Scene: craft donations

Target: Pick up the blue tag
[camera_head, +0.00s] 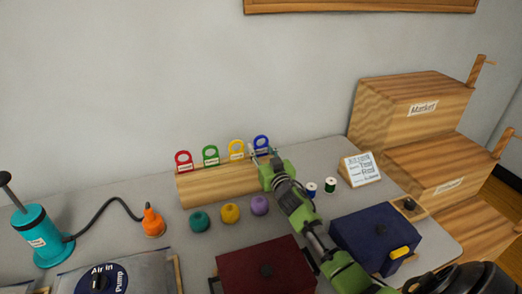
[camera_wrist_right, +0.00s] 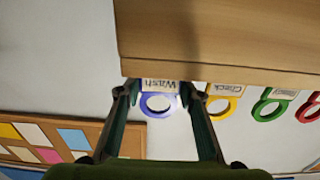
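The blue tag (camera_head: 261,141) is a ring with a white label, standing at the right end of the wooden block (camera_head: 215,188). In the right wrist view, which appears upside down, the blue tag (camera_wrist_right: 144,104) has a label that seems to read "Wash". My right gripper (camera_head: 262,154) is at the block's right end, by the blue tag. In the right wrist view my right gripper (camera_wrist_right: 159,92) is open, with one finger on each side of the tag and gaps between. My left gripper is not in view.
Yellow (camera_head: 236,147), green (camera_head: 210,153) and red (camera_head: 184,159) tags stand in the same row. Yarn balls (camera_head: 230,213) and thread spools (camera_head: 330,185) lie in front. A sign (camera_head: 360,168), blue box (camera_head: 375,238) and dark red box (camera_head: 265,268) are near my right arm.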

